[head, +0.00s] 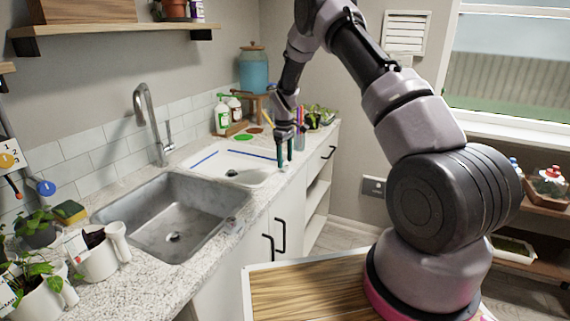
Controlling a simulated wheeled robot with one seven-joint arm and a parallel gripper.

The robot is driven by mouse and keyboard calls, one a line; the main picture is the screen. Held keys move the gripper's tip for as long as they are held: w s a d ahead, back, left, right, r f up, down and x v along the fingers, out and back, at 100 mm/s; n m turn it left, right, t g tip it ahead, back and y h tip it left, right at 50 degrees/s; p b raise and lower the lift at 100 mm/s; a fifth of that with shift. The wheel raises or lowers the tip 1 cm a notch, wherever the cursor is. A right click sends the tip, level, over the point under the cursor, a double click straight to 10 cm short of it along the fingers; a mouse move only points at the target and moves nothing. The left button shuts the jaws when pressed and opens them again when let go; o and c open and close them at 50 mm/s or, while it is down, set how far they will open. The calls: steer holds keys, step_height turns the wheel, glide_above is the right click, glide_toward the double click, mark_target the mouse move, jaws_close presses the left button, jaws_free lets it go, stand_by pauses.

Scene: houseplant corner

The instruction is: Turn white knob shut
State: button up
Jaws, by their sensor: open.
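I cannot make out a white knob for certain in the head view. My gripper (285,157) points down over the right front edge of the white drainer tray (217,171), right of the sink. Its two teal-tipped fingers are apart, with nothing seen between them. My arm reaches in from the right and hides part of the back wall and the counter's far end. At the far left wall, an orange round tag (8,160) and a blue round tag (46,188) show; any fittings there are too small or cut off to tell.
A metal sink (180,222) with a tall faucet (149,118) is set in the speckled counter. White jugs (100,254) and potted plants (37,230) crowd the near left. Bottles (222,115) and a blue jar (254,71) stand at the back. A wooden top (300,290) lies in front.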

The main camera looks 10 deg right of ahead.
steer(key=shift+f, duration=1.05)
jaws_close()
